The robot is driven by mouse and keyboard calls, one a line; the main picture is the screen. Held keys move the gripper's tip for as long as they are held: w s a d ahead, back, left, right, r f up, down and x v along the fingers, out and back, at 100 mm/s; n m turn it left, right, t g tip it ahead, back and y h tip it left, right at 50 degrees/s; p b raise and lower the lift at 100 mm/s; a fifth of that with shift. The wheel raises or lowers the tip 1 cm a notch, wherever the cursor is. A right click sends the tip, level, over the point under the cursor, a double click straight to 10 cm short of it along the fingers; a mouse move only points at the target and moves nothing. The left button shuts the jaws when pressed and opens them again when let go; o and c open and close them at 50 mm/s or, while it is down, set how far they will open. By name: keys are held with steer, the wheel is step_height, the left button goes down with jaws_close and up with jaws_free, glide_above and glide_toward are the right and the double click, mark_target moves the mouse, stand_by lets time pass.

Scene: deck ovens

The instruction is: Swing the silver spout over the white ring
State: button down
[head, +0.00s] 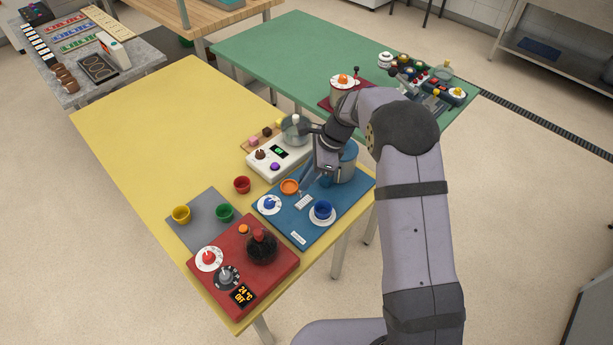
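A blue board (290,228) on the yellow table carries a silver cylindrical tank (345,172), partly hidden behind my gripper. A pale, slim piece that looks like the silver spout (307,186) slants down and left from beside my gripper; its join to the tank is hidden. A white ring (322,223) lies at the board's near right, with a blue cup (323,209) standing on it. My gripper (324,174) is beside the tank and spout. Its fingers are too small and covered to show whether they are open or touching the spout.
A blue dial (269,204) is on the board's left. A red unit (243,277) with a dark round pot stands in front. The table's far left is clear.

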steer(key=shift+d, duration=0.15)
steer(key=shift+s+d+n+g+h+p, duration=0.15)
steer(key=shift+s+d+n+g, duration=0.25)
steer(key=shift+d+n, duration=0.7)
steer(key=shift+s+d+n+g+h+p, duration=0.1)
steer(key=shift+s+d+n+g+h, duration=0.4)
steer(key=shift+n, duration=1)
steer(key=shift+s+d+n+g+y+p, duration=0.2)
steer(key=shift+d+n+g, duration=0.3)
steer(key=shift+d+n, duration=0.75)
steer(key=c, duration=1.6)
jaws_free()
steer(key=shift+b+v, duration=1.35)
steer(key=shift+v, duration=2.35)
